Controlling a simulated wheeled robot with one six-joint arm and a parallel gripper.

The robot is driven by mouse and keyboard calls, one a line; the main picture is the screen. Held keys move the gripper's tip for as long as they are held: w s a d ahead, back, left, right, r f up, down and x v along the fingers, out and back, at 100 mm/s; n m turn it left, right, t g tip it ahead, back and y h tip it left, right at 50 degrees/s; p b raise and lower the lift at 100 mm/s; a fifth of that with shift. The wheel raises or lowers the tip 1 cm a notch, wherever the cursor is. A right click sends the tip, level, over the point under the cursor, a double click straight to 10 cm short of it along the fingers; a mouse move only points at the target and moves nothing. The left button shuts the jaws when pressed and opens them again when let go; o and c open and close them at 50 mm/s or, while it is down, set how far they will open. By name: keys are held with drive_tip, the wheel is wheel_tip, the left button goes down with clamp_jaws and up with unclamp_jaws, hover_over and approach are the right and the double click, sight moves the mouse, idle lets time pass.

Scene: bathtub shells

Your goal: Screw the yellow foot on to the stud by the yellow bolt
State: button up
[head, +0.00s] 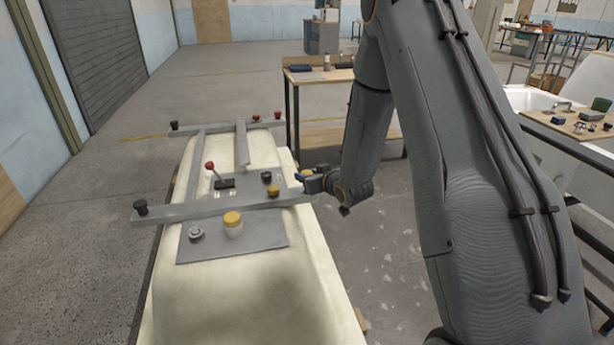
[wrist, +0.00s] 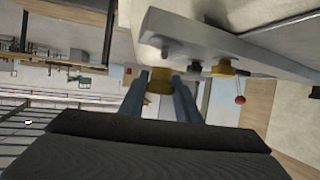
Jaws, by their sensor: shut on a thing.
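My gripper (wrist: 160,88) is shut on the yellow foot (wrist: 160,80) in the wrist view. The foot sits at the near crossbar's end, just below a short grey stud (wrist: 165,53). I cannot tell whether their threads are engaged. The yellow bolt (wrist: 222,68) is on the same bar, to the right of the foot in the wrist view; it also shows in the head view (head: 273,191).
The frame lies on an upturned cream tub shell (head: 310,290). A grey mat (head: 265,240) holds a yellow-lidded jar (head: 233,226) and a grey ring (head: 195,233). A red-knobbed lever (head: 210,166) stands behind the near bar. Black (head: 141,207) and red (head: 278,115) feet sit at other bar ends.

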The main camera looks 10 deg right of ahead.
drive_tip(key=shift+f+b, duration=0.85)
drive_tip(key=shift+f, duration=0.45)
drive_tip(key=o, duration=1.1)
drive_tip(key=shift+o, duration=0.2)
drive_tip(key=b+v, duration=0.1)
drive_tip(key=v, duration=0.7)
drive_tip(key=shift+c, duration=0.3)
